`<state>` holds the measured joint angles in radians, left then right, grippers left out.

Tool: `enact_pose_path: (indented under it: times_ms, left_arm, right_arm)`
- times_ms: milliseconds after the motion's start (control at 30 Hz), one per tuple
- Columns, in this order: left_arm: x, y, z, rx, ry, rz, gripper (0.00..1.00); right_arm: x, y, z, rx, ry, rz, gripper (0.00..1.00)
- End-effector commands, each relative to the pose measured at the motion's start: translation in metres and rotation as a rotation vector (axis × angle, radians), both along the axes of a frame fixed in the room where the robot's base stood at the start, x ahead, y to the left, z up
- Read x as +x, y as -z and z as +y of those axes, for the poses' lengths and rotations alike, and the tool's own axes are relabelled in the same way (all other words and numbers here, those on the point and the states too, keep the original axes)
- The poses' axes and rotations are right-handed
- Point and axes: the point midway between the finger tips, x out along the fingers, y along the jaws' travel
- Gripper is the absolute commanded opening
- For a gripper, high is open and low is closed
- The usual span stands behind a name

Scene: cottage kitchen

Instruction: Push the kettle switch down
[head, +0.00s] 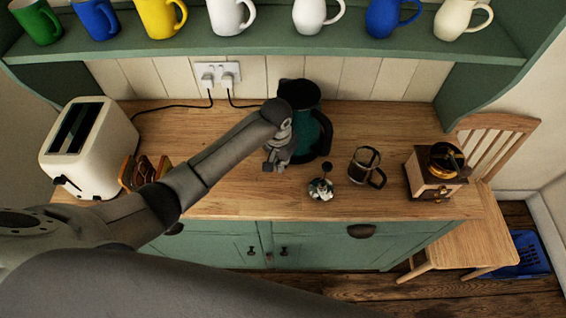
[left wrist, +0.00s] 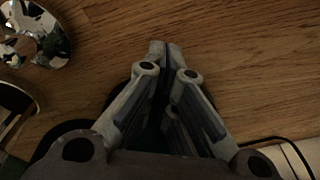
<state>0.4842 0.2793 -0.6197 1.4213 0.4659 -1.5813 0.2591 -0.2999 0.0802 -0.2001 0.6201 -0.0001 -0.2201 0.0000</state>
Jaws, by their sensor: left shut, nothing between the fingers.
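The kettle (head: 318,130), with a teal body and black lid and handle, stands upright on the counter near the back. My left arm and gripper (head: 274,167) cover its left side in the head view. The left gripper's fingers are closed together, empty, and point down just in front and left of the kettle. In the left wrist view the shut fingertips (left wrist: 166,48) show over bare wood, with a dark rounded shape partly hidden behind the fingers. I cannot see the kettle's switch, nor tell whether the fingers touch the kettle. My right gripper is not in view.
A shiny metal piece (head: 321,188), a glass press (head: 366,167) and a coffee grinder (head: 436,174) stand to the right. A white toaster (head: 88,148) and a toast rack (head: 143,172) are left. Cables run from the wall sockets (head: 219,75). Mugs line the shelf above.

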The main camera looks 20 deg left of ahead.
Motion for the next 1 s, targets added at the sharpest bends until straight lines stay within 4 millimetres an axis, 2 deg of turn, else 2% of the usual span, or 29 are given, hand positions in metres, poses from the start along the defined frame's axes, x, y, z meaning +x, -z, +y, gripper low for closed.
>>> enact_pose_path:
  times_ms: [167, 300, 467, 767, 867, 1000]
  left_arm:
    - [-0.001, 0.000, 0.000, 0.000, 0.001, 0.001, 0.00]
    - [-0.016, -0.007, 0.004, 0.001, 0.002, 0.002, 0.00]
    - [-0.029, -0.010, 0.008, 0.000, 0.001, 0.001, 0.00]
    - [-0.029, -0.011, 0.008, 0.000, 0.000, 0.000, 0.00]
    - [-0.029, -0.016, 0.009, 0.000, 0.000, -0.001, 0.00]
    - [-0.031, -0.038, 0.009, 0.000, 0.002, -0.005, 0.00]
  right_arm:
    - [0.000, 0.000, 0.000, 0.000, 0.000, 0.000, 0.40]
    - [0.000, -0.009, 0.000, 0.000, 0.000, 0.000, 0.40]
    - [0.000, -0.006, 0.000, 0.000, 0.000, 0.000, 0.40]
    - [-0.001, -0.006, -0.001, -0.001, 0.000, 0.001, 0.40]
    - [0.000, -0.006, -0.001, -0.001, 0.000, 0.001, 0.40]
    - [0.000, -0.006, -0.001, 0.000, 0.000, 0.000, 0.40]
